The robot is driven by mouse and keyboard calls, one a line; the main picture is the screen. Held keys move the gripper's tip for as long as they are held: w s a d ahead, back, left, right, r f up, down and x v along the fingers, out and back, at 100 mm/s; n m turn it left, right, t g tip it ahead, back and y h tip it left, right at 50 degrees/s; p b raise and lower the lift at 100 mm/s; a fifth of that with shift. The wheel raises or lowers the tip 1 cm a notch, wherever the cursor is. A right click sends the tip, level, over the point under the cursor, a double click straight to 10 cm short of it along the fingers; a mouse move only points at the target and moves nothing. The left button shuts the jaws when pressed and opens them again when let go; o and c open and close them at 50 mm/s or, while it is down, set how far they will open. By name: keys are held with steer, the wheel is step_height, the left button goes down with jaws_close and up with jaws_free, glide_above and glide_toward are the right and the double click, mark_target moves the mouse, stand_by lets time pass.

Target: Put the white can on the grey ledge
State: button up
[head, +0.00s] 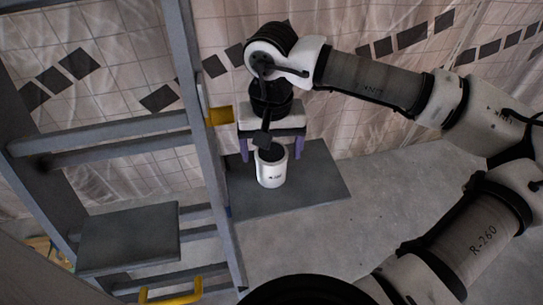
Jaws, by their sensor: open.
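The white can (271,172) stands upright, with a dark top and small dark print on its side. It is on a flat dark grey panel (315,180). My gripper (271,157) points down over the can. Its two purple fingers are apart, one to each side of the can's upper part, with gaps visible. The can does not look gripped. A grey ledge (128,237), a flat rectangular plate, sits at the lower left within a grey frame. Its top is bare.
The grey frame's upright post (203,130) stands just left of my gripper, with a crossbar (100,140) above the ledge. A yellow block (219,115) is on the post. A yellow handle (171,293) is low in front. The tiled wall (350,30) is behind.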

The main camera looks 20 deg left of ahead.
step_height(320, 180, up, 9)
steer(key=shift+f, duration=0.15)
stand_by(1.4)
